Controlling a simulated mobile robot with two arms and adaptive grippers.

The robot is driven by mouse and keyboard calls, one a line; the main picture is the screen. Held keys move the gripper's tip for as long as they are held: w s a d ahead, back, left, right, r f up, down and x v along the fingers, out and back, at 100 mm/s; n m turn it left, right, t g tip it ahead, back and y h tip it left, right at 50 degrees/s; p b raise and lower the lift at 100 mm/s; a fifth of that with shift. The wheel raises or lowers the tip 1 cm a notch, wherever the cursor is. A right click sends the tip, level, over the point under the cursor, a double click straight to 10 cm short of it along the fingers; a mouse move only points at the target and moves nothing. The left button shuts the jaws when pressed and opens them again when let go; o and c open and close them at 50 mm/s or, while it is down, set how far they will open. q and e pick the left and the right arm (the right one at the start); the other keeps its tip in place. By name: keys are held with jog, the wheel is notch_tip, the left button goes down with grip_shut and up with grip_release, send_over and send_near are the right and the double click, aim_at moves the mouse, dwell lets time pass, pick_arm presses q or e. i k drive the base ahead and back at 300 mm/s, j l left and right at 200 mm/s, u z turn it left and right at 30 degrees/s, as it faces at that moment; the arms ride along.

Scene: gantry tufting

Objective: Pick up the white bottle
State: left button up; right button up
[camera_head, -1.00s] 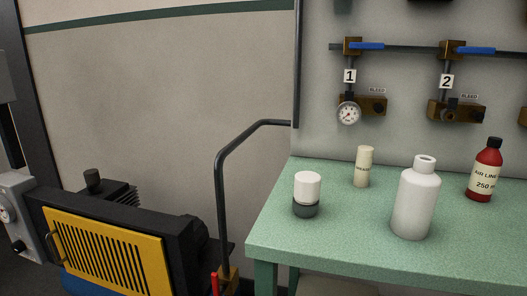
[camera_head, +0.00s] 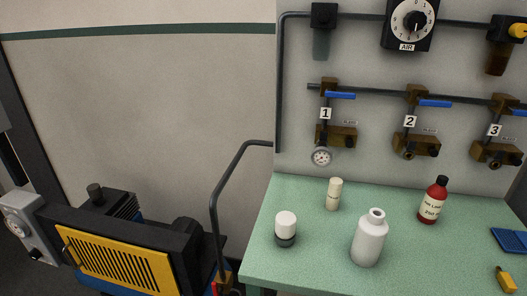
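The white bottle (camera_head: 369,240) stands upright on the green table (camera_head: 310,270), near its front, with an open round neck at the top. Neither of my grippers shows in the head view, so their state and their distance from the bottle are hidden.
On the table stand a white-and-grey jar (camera_head: 286,229), a small cream bottle (camera_head: 334,194) and a red bottle (camera_head: 433,200). A blue tray (camera_head: 510,240) and a yellow object (camera_head: 505,279) lie at right. A yellow-fronted machine (camera_head: 115,262) and a dark bent rail (camera_head: 215,200) stand left.

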aim_at(371, 229)
jog(key=k+j, duration=0.2)
jog(key=k, duration=0.3)
jog(key=k+j, duration=0.2)
jog(key=k, duration=0.25)
jog(key=k+j, duration=0.15)
jog(key=k, duration=0.35)
